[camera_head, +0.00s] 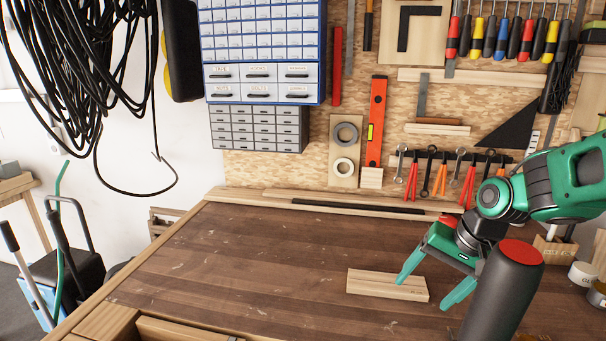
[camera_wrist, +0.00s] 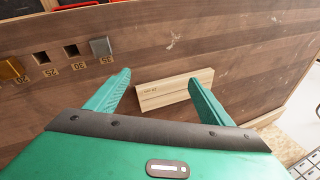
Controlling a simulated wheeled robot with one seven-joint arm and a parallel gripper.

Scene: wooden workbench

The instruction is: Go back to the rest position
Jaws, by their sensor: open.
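My gripper (camera_head: 431,288) is green, open and empty above the right part of the workbench (camera_head: 230,260). Its two fingers (camera_wrist: 156,82) also show spread apart in the wrist view. A pale wooden block (camera_head: 387,285) lies flat on the bench, beside the left fingertip in the head view. In the wrist view the block (camera_wrist: 175,91) appears between and beyond the fingers. I cannot tell whether a finger touches it. My arm covers the right part of the bench in the head view.
A dark cylinder with a red top (camera_head: 505,290) stands in front of my gripper in the head view. Metal and brass blocks (camera_wrist: 101,47) sit by numbered square holes in the wrist view. A tool wall (camera_head: 300,170) rises behind. The bench's left half is clear.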

